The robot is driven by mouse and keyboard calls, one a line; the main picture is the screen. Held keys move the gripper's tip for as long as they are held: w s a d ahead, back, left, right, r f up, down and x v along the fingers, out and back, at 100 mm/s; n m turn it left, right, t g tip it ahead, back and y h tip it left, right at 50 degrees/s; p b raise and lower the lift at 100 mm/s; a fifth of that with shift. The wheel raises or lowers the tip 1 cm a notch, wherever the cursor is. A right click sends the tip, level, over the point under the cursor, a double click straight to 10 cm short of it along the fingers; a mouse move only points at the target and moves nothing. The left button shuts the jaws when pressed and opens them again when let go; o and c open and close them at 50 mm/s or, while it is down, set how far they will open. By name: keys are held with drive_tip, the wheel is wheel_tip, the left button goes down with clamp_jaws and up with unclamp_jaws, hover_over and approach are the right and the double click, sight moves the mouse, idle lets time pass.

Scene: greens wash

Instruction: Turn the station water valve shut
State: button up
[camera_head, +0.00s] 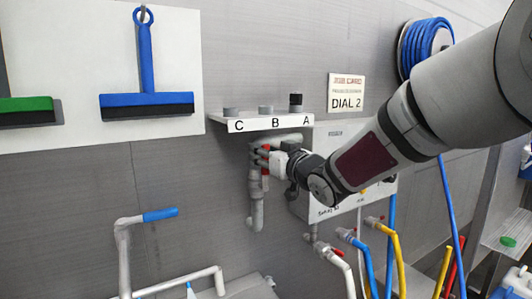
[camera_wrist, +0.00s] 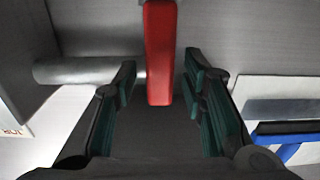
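A red valve lever (camera_wrist: 160,50) shows in the wrist view, reaching down from the top edge between my two fingers. Gaps show between the lever and both fingers. My gripper (camera_wrist: 160,85) is open. In the head view my gripper (camera_head: 264,161) is at the grey wall pipe (camera_head: 257,205), below the shelf lettered C, B, A. Small red parts show there, mostly hidden by the gripper, so the lever's angle is hard to tell in that view.
A shelf (camera_head: 260,123) sits just above my gripper. A panel (camera_head: 345,205) is behind my arm. A blue-handled pipe (camera_head: 160,215) stands left. A blue squeegee (camera_head: 147,100) hangs upper left.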

clamp_jaws()
drive_tip(key=shift+d, duration=0.1)
drive_tip(key=w+d+f+m+p, duration=0.4)
drive_tip(key=d+f+m, duration=0.4)
drive_tip(key=m, duration=1)
drive_tip(key=shift+w+f, duration=0.7)
drive_tip(key=shift+f, duration=0.25)
unclamp_jaws()
